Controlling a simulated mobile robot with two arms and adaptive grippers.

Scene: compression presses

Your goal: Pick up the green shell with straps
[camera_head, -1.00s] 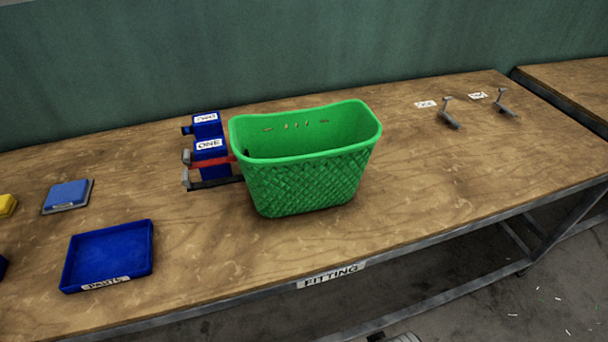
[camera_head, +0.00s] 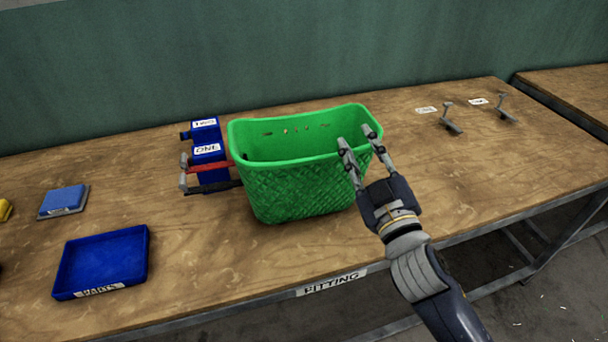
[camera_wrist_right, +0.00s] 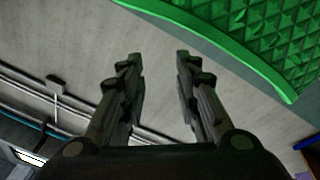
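The green shell (camera_head: 300,190) is a basket-like tub with a woven pattern, standing upright on the wooden bench. My left gripper is not in view.
Blue boxes labelled ONE (camera_head: 208,151) and TWO (camera_head: 205,124) stand left of the shell. A blue PARTS tray (camera_head: 142,262) and a blue pad (camera_head: 63,199) lie further left. Small metal levers (camera_head: 450,118) stand at the right. Bench between shell and levers is clear.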

